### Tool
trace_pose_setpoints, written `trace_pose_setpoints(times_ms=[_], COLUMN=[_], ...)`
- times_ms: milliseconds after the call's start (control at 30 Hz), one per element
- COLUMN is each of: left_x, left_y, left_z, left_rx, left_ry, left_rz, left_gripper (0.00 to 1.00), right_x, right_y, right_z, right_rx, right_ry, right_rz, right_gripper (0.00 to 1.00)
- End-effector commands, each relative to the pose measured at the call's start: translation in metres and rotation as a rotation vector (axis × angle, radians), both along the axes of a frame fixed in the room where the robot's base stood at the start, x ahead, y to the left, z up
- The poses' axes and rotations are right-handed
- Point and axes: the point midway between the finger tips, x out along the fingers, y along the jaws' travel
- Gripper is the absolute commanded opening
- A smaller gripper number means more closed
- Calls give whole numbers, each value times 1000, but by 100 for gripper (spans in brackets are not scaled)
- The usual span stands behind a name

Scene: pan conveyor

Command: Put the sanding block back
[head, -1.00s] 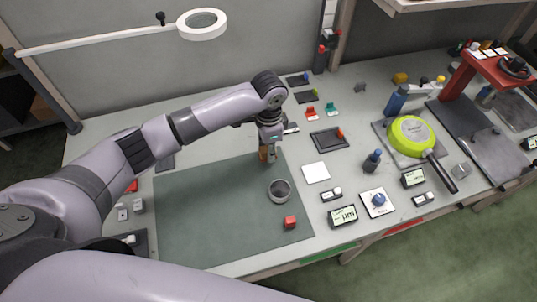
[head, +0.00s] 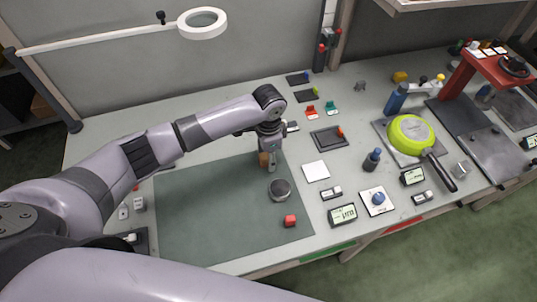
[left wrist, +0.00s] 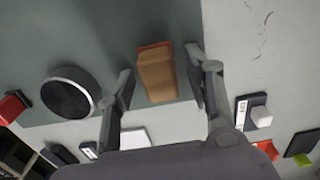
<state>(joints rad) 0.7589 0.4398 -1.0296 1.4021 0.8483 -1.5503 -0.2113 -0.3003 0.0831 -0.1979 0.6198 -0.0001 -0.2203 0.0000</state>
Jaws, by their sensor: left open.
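The sanding block, a brown block with a red edge, shows in the left wrist view (left wrist: 156,76) between the two fingers of my left gripper (left wrist: 160,64). The fingers are open, with visible gaps on both sides of the block. In the head view, my left gripper (head: 269,160) points down at the right part of the green mat (head: 205,215). The brown sanding block (head: 263,159) shows beside its fingers there, partly hidden by them. I cannot tell how high the fingertips are above the mat. My right gripper is not in view.
A white square (head: 316,171) and a dark tray (head: 329,139) lie to the right. A green pan (head: 411,134) stands farther right.

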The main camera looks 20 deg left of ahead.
Motion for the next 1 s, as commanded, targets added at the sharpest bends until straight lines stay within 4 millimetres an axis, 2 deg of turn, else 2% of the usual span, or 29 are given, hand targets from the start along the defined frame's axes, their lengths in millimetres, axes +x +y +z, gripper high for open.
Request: trace_pose_setpoints(times_ms=[233,367,467,800,1000], left_x=[0,1,1,1,1], left_y=[0,0,0,0,0], left_z=[1,9,25,96,119], left_rx=[1,0,-2,-1,-2], left_ry=[-1,-1,-3,-4,-1], left_rz=[0,0,-1,0,0], left_gripper=[48,48,48,48,48], right_x=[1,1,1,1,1], right_y=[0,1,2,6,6], right_z=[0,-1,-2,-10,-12], right_rx=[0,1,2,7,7], right_ry=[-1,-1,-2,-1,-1], right_rz=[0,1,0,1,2], right_gripper=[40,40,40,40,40])
